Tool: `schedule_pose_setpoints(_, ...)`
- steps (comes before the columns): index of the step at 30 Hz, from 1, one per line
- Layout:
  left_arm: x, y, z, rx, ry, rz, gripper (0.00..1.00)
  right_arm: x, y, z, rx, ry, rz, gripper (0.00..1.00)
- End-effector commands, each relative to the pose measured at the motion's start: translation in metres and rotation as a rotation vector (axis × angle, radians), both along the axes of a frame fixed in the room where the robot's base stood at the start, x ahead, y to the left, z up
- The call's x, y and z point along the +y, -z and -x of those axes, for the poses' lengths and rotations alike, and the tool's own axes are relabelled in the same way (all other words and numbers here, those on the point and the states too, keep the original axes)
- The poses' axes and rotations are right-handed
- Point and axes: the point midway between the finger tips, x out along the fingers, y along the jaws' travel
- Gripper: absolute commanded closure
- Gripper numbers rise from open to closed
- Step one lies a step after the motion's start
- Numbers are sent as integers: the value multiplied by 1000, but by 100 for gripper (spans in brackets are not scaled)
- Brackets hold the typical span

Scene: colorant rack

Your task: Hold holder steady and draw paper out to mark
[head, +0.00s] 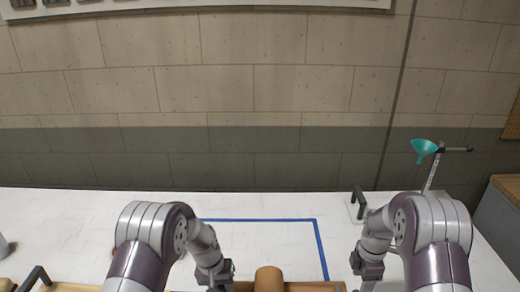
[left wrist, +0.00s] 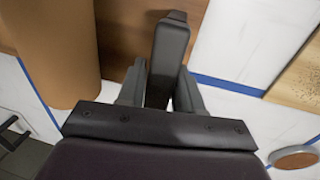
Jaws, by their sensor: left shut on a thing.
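The brown paper roll (head: 268,280) shows at the bottom centre of the head view, above a wooden base (head: 315,287) cut off by the frame edge. In the left wrist view the roll (left wrist: 55,50) fills the upper left. My left gripper (head: 222,274) is just left of the roll. In the left wrist view its fingers (left wrist: 160,88) are shut on a dark upright post (left wrist: 172,45), apparently part of the holder. My right gripper (head: 368,268) is right of the roll and apart from it. Its fingertips are too small and dark to read. The paper's free edge is not visible.
A blue line (head: 322,250) marks the white table (head: 265,203). A teal funnel (head: 425,147) hangs on a stand at the right. A dark handle (head: 358,202) stands behind my right arm, another (head: 35,277) at the lower left. The table behind the roll is clear.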

Motion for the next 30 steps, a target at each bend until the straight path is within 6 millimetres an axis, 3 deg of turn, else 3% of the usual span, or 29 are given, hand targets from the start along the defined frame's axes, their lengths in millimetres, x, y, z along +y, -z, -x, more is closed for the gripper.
schedule_pose_setpoints(3, 0, 1, 1, 2, -1, 0, 100, 0, -23, 0, -3, 0, 0, 37)
schedule_pose_setpoints(6, 0, 1, 1, 2, -1, 0, 100, 0, -34, 0, -1, 0, 0, 37)
schedule_pose_setpoints(14, 0, 1, 1, 3, 0, 0, 100, 0, -39, 0, 1, 0, 0, 37)
schedule_pose_setpoints(15, 0, 1, 1, 3, 0, 0, 62, 0, -39, 0, 1, 0, 0, 37)
schedule_pose_setpoints(18, 0, 1, 1, 2, -1, 0, 36, 0, -38, 0, 1, 0, 0, 37)
schedule_pose_setpoints(26, 0, 0, 0, 0, 0, 0, 36, 0, -38, 0, 0, 0, 0, 37)
schedule_pose_setpoints(30, 3, -18, -1, -3, -1, 1, 36, 0, -39, 0, 0, 0, 0, 37)
